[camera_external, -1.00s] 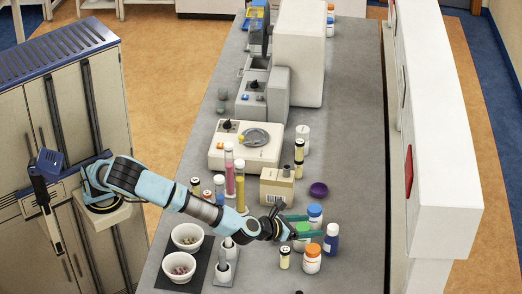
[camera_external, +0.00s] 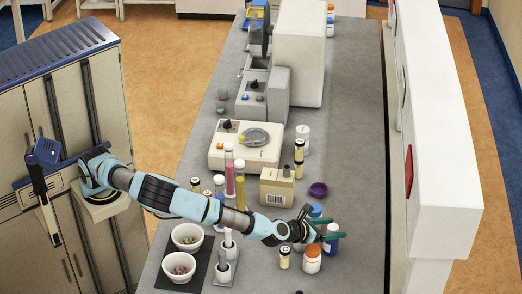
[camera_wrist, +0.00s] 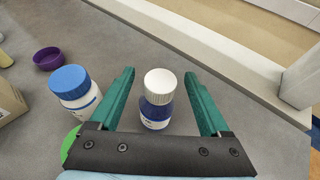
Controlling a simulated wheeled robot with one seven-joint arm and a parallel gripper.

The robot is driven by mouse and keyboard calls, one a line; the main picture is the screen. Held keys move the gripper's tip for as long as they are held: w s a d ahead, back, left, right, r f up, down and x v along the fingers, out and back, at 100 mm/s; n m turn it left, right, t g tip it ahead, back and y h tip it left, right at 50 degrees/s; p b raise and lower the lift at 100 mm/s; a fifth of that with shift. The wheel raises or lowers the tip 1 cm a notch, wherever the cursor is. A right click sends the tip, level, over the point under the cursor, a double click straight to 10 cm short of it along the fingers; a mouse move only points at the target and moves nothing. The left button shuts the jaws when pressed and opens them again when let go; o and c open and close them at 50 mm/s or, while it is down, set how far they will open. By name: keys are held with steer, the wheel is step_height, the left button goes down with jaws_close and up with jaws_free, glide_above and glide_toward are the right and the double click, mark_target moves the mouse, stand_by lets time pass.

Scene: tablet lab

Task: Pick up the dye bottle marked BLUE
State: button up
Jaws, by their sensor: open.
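A dark blue bottle with a white cap (camera_wrist: 157,112) stands upright in the wrist view, between the two green fingers of my gripper (camera_wrist: 159,76). The fingers are apart, with a gap on each side of the bottle. Its label is only partly visible and I cannot read it. In the external view the blue bottle (camera_external: 331,241) stands near the right part of the bench, and my gripper (camera_external: 328,229) is over it, partly covering it.
A white bottle with a blue cap (camera_wrist: 74,88) stands close left of the left finger. A green cap (camera_wrist: 70,140) is partly under my gripper. An orange-capped jar (camera_external: 312,259) and a yellowish vial (camera_external: 284,258) stand nearby. A purple bowl (camera_external: 318,189) lies farther back.

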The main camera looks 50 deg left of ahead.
steer(key=shift+w+f, duration=0.1)
steer(key=shift+w, duration=0.1)
jaws_close()
stand_by(0.6)
stand_by(0.7)
